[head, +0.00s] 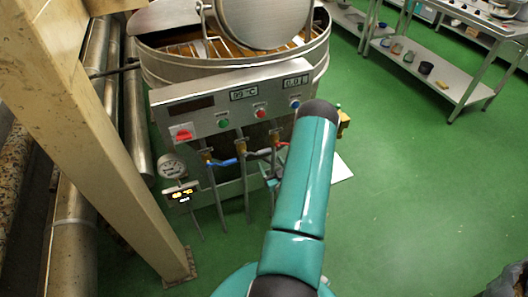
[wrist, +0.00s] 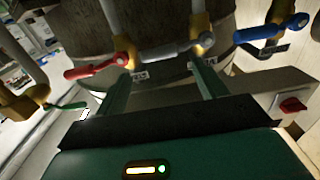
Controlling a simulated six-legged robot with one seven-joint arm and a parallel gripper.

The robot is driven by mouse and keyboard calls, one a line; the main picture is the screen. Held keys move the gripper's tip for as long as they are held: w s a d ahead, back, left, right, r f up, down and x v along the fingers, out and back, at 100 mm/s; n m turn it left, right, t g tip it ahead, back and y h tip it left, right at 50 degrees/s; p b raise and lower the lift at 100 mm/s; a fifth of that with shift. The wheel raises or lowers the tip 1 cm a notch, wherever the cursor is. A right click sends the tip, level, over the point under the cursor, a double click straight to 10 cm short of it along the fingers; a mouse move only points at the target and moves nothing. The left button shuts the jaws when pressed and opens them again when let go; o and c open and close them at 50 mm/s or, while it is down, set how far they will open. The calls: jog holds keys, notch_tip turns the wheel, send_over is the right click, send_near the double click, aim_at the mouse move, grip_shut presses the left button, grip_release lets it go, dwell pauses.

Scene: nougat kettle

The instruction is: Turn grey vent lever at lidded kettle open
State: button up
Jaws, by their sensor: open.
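The kettle (head: 150,65) is a large metal vessel with a round lid (head: 265,20) over its top. The grey lever (wrist: 168,50) sits on a brass valve on a pipe, lying roughly across the wrist view; it also shows small in the head view (head: 259,153). My gripper (wrist: 162,72) is open, its two teal fingers spread below the grey lever in the wrist view. The fingertips lie near the lever's two ends. I cannot tell whether they touch it.
The red lever (wrist: 95,66) is left of the grey one in the wrist view, the blue lever (wrist: 268,32) right. A green lever (wrist: 66,106) is further left. A control panel (head: 215,115) and gauge (head: 172,166) are on the front.

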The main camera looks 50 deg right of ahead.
aim_at(264, 152)
jog(key=x, duration=0.8)
jog(key=shift+w, duration=0.1)
jog(key=c, duration=1.4)
jog(key=shift+f, duration=0.1)
jog(key=shift+w+a+f+m, duration=0.65)
jog(key=shift+a+f+m, duration=0.6)
jog(key=shift+m, duration=1.75)
jog(key=shift+w+a+f+m, duration=0.65)
jog(key=shift+a+f+m, duration=0.55)
jog(key=shift+m, duration=1.8)
jog(key=shift+w+a+f+m, duration=0.75)
jog(key=shift+f+m, duration=0.8)
jog(key=shift+m, duration=1.45)
jog(key=shift+s+a, duration=0.1)
jog(key=shift+a, duration=0.1)
